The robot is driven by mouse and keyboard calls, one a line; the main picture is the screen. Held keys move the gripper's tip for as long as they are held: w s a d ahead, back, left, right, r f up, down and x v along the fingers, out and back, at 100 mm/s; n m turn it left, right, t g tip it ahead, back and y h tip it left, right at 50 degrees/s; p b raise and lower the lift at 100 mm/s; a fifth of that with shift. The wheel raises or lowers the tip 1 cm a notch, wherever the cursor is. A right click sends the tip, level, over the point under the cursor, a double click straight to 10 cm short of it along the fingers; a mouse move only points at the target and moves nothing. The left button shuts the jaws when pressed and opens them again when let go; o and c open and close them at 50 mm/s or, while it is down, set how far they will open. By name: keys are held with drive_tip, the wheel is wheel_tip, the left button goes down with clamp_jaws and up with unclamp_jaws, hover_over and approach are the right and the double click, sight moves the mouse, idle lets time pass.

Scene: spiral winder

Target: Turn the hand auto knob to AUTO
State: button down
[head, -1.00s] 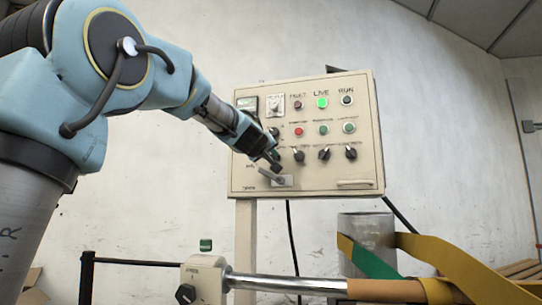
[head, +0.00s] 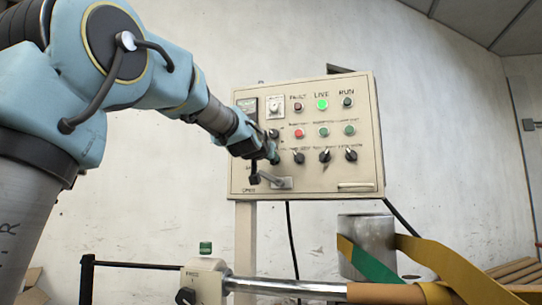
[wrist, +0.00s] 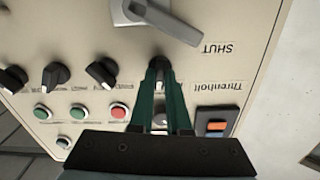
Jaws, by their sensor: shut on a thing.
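The beige control panel (head: 305,175) has several black selector knobs in a row. In the wrist view, which sees the panel upside down, my gripper (wrist: 158,72) has its green fingers on either side of a black knob (wrist: 158,61) and is shut on it. This is the end knob of the row, nearest the lever. In the head view my gripper (head: 273,157) covers this knob at the panel's left. The small labels are too blurred to tell which knob is the hand auto one or which way AUTO lies.
A grey lever (head: 270,180) with a dark end is just below my gripper. Other black knobs (head: 299,157) and the push buttons and lamps are close by. A metal cylinder with yellow and green straps (head: 368,225) stands at the lower right.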

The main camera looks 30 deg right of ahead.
drive_tip(key=m, duration=0.5)
drive_tip(key=shift+m, duration=0.3)
idle(0.4)
drive_tip(key=c, duration=0.9)
unclamp_jaws()
drive_tip(key=p+v, duration=0.3)
drive_tip(key=v, duration=0.7)
drive_tip(key=shift+s+a, duration=0.3)
